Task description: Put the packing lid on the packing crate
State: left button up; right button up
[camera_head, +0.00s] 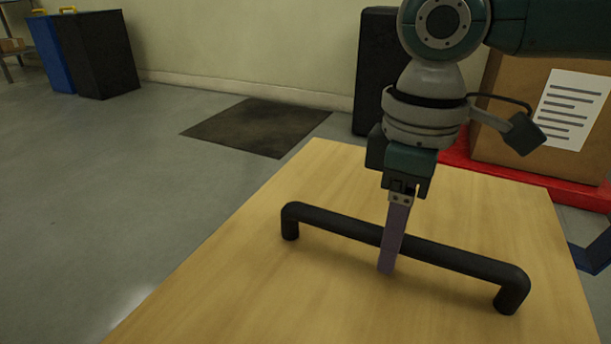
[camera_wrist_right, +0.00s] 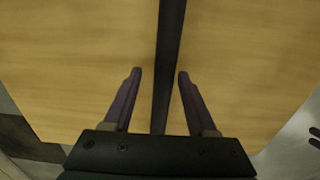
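A light wooden panel with a long black bar handle, which looks like the packing lid (camera_head: 290,300), fills the lower middle of the head view. It also shows in the right wrist view (camera_wrist_right: 80,50). The black handle (camera_head: 340,226) runs across it. My right gripper (camera_head: 388,268) points down at the middle of the handle. In the right wrist view the handle (camera_wrist_right: 168,50) passes between the two purple fingers (camera_wrist_right: 160,74), with a gap on each side, so the gripper is open. I cannot make out the packing crate.
A cardboard box with a white label (camera_head: 574,108) stands on a red base (camera_head: 475,163) behind the panel at right. A tall black case (camera_head: 375,70) stands by the wall. A dark mat (camera_head: 257,126) lies on the floor. The grey floor at left is open.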

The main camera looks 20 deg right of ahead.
jog(key=shift+o, duration=0.2)
jog(key=shift+s+f, duration=0.2)
notch_tip(320, 180, up, 10)
jog(key=p, duration=0.7)
jog(key=shift+w+r+p, duration=0.1)
jog(key=shift+r+p, duration=0.05)
jog(key=shift+p, duration=0.2)
jog(key=s+a+r+t+y+p, duration=0.1)
jog(key=s+a+r+p, duration=0.3)
jog(key=r+p, duration=0.55)
jog(key=s+a+r+y+p, duration=0.1)
jog(key=a+r+p, duration=0.4)
jog(key=r+p, duration=0.5)
jog(key=s+a+r+t+y+p, duration=0.1)
jog(key=s+a+r+y+p, duration=0.3)
jog(key=r+p, duration=0.6)
jog(key=s+d+r+m+h+p, duration=0.2)
jog(key=s+d+r+p, duration=0.1)
jog(key=r+p, duration=0.6)
jog(key=s+d+r+m+t+h+p, duration=0.15)
jog(key=d+r+p, duration=0.35)
jog(key=p, duration=0.5)
jog(key=s+d+r+m+h+p, duration=0.2)
jog(key=s+r+m+h+p, duration=0.1)
jog(key=r+p, duration=0.65)
notch_tip(320, 180, up, 35)
jog(key=p, duration=3.5)
jog(key=shift+w+y, duration=0.25)
jog(key=shift+y, duration=0.1)
